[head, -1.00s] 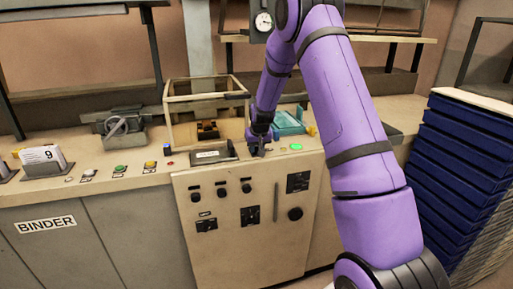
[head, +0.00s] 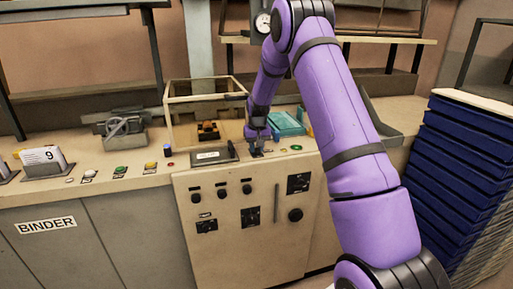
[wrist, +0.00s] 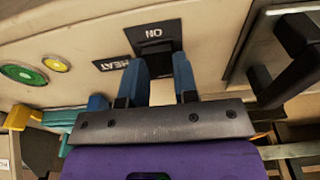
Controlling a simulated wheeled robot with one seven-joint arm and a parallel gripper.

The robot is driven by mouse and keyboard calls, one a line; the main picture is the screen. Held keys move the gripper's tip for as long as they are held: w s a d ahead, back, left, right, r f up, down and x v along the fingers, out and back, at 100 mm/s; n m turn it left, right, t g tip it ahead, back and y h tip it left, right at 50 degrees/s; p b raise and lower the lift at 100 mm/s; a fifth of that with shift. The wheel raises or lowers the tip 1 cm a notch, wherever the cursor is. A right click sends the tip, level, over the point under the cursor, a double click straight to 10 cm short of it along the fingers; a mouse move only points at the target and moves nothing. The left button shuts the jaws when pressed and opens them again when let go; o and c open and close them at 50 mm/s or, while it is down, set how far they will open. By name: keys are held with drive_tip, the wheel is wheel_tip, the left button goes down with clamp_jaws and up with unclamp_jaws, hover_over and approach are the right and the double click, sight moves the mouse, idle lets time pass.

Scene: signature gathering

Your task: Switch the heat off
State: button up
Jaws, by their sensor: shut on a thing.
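The heat switch (wrist: 158,64) is a dark piece on a black plate (wrist: 146,36) marked ON, beside a small HEAT label (wrist: 112,63) in the wrist view. My gripper (wrist: 159,75) has its two blue fingers on either side of the switch and is shut on it. The fingers hide much of the switch, so its exact position is unclear. In the head view my gripper (head: 257,146) is down at the cream machine's top, near the front edge. A green round lamp or button (head: 296,148) lies just right of it and looks dark.
A black box with a white label (head: 212,155) sits close left of my gripper; its dark handle (wrist: 275,72) shows in the wrist view. A glass-like framed case (head: 205,85) and a teal part (head: 287,123) stand behind.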

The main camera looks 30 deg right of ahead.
sight(257, 151)
drive_tip(key=o, duration=0.9)
drive_tip(key=r, duration=0.5)
drive_tip(key=s+r, duration=0.1)
drive_tip(key=r, duration=0.1)
drive_tip(key=shift+a+r, duration=0.15)
drive_tip(key=shift+r, duration=0.05)
